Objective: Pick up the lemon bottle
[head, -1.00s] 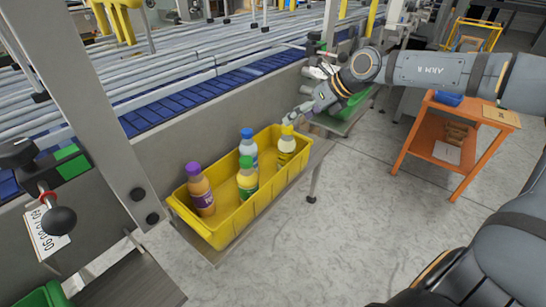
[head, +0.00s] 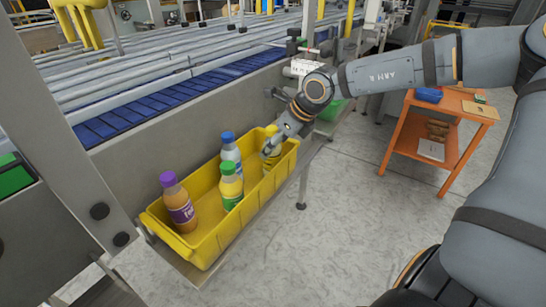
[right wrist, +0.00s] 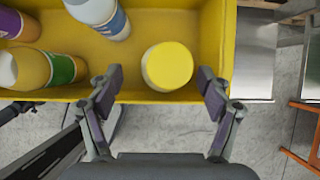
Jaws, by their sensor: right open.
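The yellow-capped bottle (head: 272,131), which I take as the lemon bottle, stands at the far right end of the yellow crate (head: 204,252); its label is not readable. My right gripper (head: 268,148) is at this bottle and partly hides it in the head view. In the right wrist view, the round yellow cap (right wrist: 167,66) lies between the two spread fingers of my right gripper (right wrist: 160,78). The gripper is open, with gaps on both sides of the cap. My left gripper is not in view.
A green-capped yellow bottle (head: 231,188), a blue-capped bottle (head: 230,153) and a purple-capped orange bottle (head: 178,205) share the crate. A grey machine post (head: 75,110) stands left of it. The conveyor (head: 150,105) runs behind. An orange cart (head: 400,135) stands at right.

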